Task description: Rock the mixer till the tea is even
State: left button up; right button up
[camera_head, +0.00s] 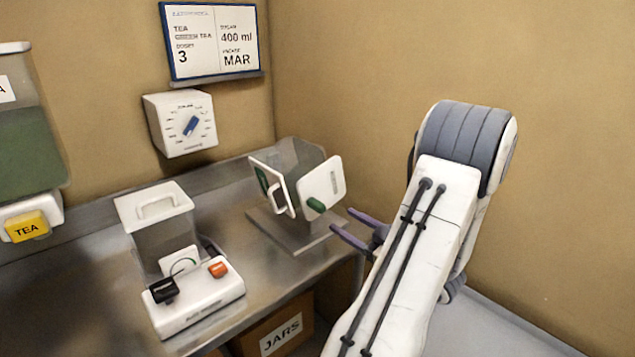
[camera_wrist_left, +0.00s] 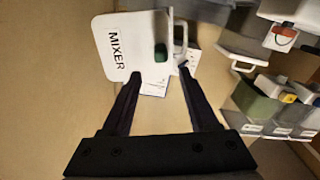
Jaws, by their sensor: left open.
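The mixer (camera_head: 322,186) stands on a flat metal base near the back right of the steel counter. My left gripper (camera_head: 341,218) is open and empty, just right of the mixer. In the wrist view its fingertips point at the plate's lower edge and the handle; contact cannot be told. My right gripper is not in view.
A tea dispenser (camera_head: 28,150) with a yellow TEA button (camera_head: 27,227) is at the left. A lidded clear container (camera_head: 160,235) stands behind a white device (camera_head: 195,298) with black and orange controls. A dial (camera_head: 186,124) and card hang on the wall. A JARS box (camera_head: 281,335) sits below.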

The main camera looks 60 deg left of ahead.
aim_at(323, 209)
pick_arm(q)
jog(key=p+x, duration=0.2)
jog(key=x, duration=0.8)
jog(key=shift+s+a, duration=0.1)
jog(key=shift+a, duration=0.1)
grip_shut()
dwell(1.1)
